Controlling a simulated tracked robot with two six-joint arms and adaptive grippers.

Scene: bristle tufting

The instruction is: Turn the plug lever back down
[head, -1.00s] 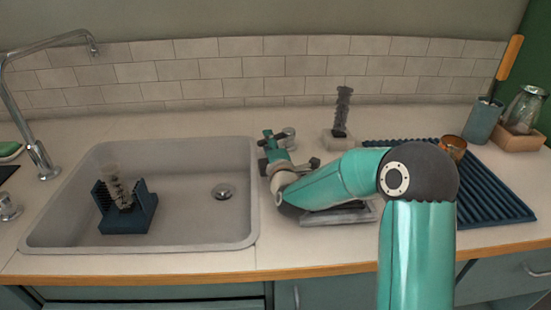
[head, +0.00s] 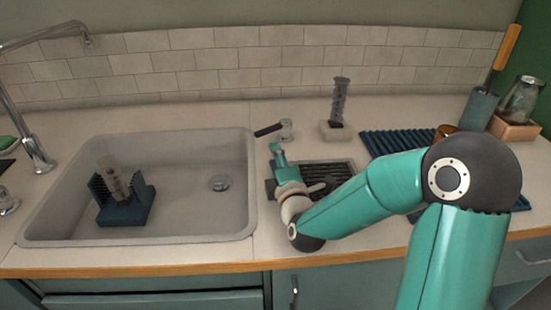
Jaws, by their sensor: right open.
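The plug lever is a small chrome knob (head: 287,130) on the counter behind the sink's right rear corner. Its black handle (head: 267,130) sticks out to the left, sloping slightly down at its tip. The sink (head: 75,180) has a round drain plug (head: 219,183) on its floor; I cannot tell whether it is raised. My right gripper (head: 276,150) is open and empty, just in front of the lever and apart from it, at the sink's right rim. My left gripper is not in view.
A dark grated tray (head: 340,167) lies beneath and right of my right gripper. A dark blue holder (head: 126,210) with a clear glass (head: 113,180) stands in the sink. A dark upright brush (head: 340,100), blue ribbed mat (head: 385,142) and copper cup (head: 444,132) are to the right.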

